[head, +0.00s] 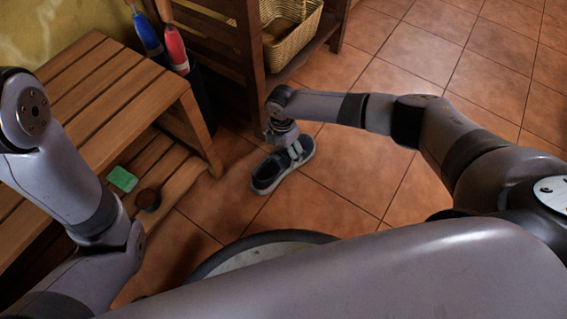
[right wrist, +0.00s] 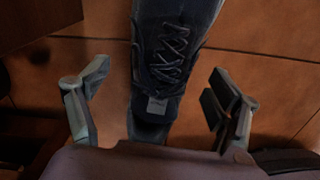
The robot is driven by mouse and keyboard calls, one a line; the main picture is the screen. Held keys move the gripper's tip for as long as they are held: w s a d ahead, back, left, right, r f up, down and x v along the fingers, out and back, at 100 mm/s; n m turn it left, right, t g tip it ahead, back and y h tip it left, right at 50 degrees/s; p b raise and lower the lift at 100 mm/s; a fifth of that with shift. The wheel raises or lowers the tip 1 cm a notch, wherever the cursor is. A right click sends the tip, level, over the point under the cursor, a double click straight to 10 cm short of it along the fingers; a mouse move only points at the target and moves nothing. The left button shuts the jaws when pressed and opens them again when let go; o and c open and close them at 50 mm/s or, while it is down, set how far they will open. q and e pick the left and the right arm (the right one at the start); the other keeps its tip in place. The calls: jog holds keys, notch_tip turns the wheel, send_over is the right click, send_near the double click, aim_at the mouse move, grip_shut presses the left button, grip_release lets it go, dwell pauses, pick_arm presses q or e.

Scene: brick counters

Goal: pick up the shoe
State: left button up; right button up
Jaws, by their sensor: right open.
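A dark shoe (head: 268,174) with a pale sole stands on the tiled floor, to the right of the wooden bench. My right gripper (head: 293,151) is over the shoe's far right part in the head view. In the right wrist view the dark laced shoe (right wrist: 170,60) lies between the two open fingers of my right gripper (right wrist: 160,107), with a visible gap on each side. The shoe is not gripped. My left arm shows at the left of the head view, but its gripper is not visible.
A slatted wooden bench (head: 95,100) stands at left; a green block (head: 122,179) and a small dark round pot (head: 148,199) are on its lower shelf. A wooden rack with a wicker basket (head: 290,38) stands behind the shoe. Open floor lies to the right.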

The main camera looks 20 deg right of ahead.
aim_at(283, 155)
notch_tip(283, 155, down, 4)
jog(key=shift+s+r+b, duration=0.1)
jog(key=shift+r+b, duration=0.15)
jog(key=shift+b, duration=0.8)
jog(key=shift+r, duration=0.1)
jog(key=c, duration=1.4)
jog(key=shift+c, duration=0.2)
jog(key=shift+r, duration=0.15)
